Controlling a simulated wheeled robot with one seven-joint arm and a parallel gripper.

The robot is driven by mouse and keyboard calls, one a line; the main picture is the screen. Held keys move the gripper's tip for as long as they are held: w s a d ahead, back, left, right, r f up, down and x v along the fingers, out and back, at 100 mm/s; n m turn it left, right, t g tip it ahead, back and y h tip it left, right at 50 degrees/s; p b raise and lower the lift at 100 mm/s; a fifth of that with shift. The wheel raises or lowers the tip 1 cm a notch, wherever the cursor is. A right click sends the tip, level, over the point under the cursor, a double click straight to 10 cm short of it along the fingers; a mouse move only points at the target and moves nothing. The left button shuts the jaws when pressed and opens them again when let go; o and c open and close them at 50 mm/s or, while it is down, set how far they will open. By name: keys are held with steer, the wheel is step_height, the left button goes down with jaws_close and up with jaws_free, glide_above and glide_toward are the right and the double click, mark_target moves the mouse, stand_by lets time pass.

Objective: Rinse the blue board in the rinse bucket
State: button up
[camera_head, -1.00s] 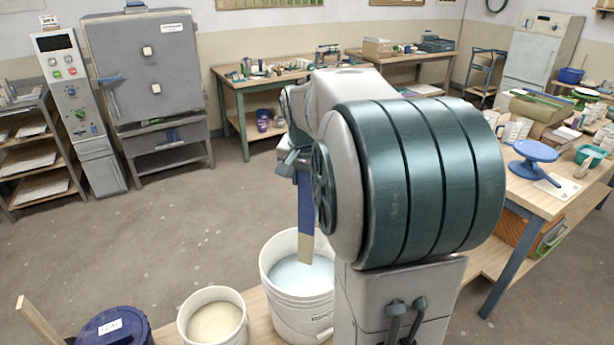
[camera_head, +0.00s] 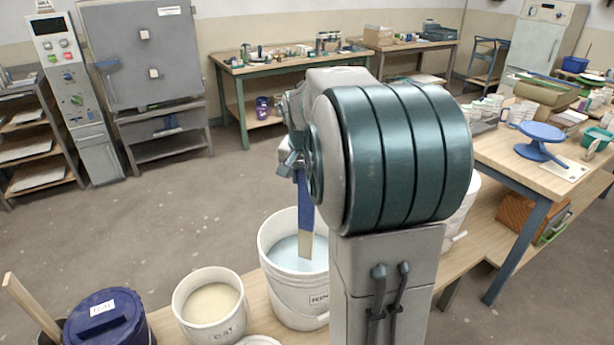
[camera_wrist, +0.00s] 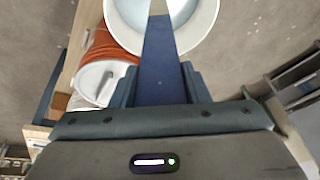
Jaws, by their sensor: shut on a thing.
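The blue board (camera_head: 306,200) hangs upright from my gripper (camera_head: 297,165), with a pale lower end. My gripper is shut on its upper part; the wrist view shows the board (camera_wrist: 160,70) between the two fingers (camera_wrist: 160,90). The rinse bucket (camera_head: 296,300) is white, with a partly hidden label and pale blue liquid inside. The board's lower end is inside the bucket's opening in the head view. I cannot tell how far it is in the liquid. The bucket's rim (camera_wrist: 213,30) also shows in the wrist view. My arm hides the bucket's right side.
A white bucket of cream liquid (camera_head: 203,329) stands left of the rinse bucket. A dark blue lidded bucket (camera_head: 105,325) is further left. Another white bucket (camera_head: 462,205) is partly behind my arm. An orange-banded container (camera_wrist: 103,45) is beside the rinse bucket in the wrist view.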

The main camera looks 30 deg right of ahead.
mark_target(305, 206)
steer(key=shift+s+a+f+b+x, duration=0.1)
steer(key=shift+s+a+b+x, duration=0.1)
steer(key=shift+b+x, duration=1.45)
steer(key=shift+s+a+f+b+x, duration=0.2)
steer(key=shift+b+x, duration=0.7)
steer(key=shift+x, duration=1.5)
steer(key=shift+s+a+b+x, duration=0.1)
steer(key=shift+a+b+x, duration=0.15)
steer(key=shift+b+x, duration=1.4)
steer(key=shift+w+d+f+p, duration=0.1)
steer(key=shift+f+p, duration=0.2)
steer(key=shift+p, duration=0.05)
